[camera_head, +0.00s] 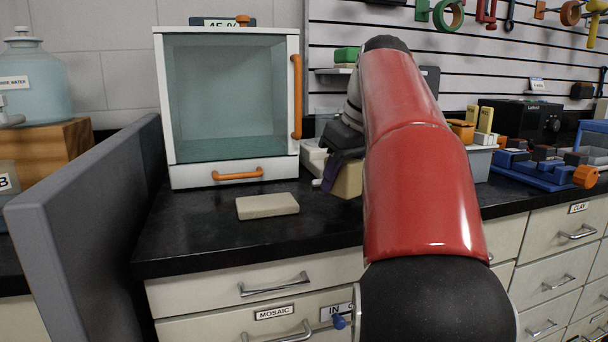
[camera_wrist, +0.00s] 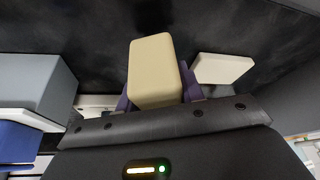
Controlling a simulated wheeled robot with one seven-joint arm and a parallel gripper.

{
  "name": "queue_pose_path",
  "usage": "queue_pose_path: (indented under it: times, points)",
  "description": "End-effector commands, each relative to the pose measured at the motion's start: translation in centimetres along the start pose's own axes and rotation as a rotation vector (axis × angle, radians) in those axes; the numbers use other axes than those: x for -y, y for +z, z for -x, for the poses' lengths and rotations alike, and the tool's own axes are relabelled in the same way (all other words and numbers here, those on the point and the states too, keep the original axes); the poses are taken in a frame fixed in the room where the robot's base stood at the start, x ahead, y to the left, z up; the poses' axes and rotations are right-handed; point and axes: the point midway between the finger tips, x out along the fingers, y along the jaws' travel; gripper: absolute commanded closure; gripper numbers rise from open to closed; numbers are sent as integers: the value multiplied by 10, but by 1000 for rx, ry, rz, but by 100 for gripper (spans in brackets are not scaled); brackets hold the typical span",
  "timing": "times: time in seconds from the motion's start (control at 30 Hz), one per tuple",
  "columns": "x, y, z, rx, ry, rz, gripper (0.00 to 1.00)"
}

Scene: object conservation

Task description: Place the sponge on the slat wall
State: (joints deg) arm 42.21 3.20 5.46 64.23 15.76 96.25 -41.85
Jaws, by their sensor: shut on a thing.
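My gripper (camera_head: 341,168) is shut on a cream block, which I take to be the sponge (camera_head: 349,181). It is held near the counter, to the right of the glass-fronted cabinet. Whether it touches the counter is unclear. In the wrist view the sponge (camera_wrist: 153,62) sits between the purple fingers of my gripper (camera_wrist: 157,88). The slat wall (camera_head: 345,22) is white with dark horizontal grooves and stands behind the counter. A small shelf on it (camera_head: 331,71) bears a green and white block (camera_head: 346,56). My red arm hides part of the wall and shelf.
A flat beige block (camera_head: 267,207) lies on the black counter (camera_head: 200,235). The cabinet (camera_head: 228,105) with orange handles stands behind it. A grey partition (camera_head: 85,215) is at left. Tools hang at the wall's upper right; a black box (camera_head: 522,120) and blue trays (camera_head: 535,175) are below.

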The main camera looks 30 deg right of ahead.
Motion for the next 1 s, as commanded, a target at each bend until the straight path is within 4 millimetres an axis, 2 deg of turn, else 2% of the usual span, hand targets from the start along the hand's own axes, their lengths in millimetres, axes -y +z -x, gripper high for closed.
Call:
queue_pose_path:
  times: [0.03,0.2,0.3,0.43,0.57,0.8,1.0]
  points:
    - [0,-15,-4,1,-4,4,84]
    - [0,-58,-22,2,-4,4,84]
    - [0,-81,-31,1,-3,3,84]
    - [0,-101,-39,1,-1,2,84]
    - [0,-108,-44,0,0,-1,84]
    - [0,-95,-74,1,1,-2,84]
    - [0,-95,-77,-1,1,-1,84]
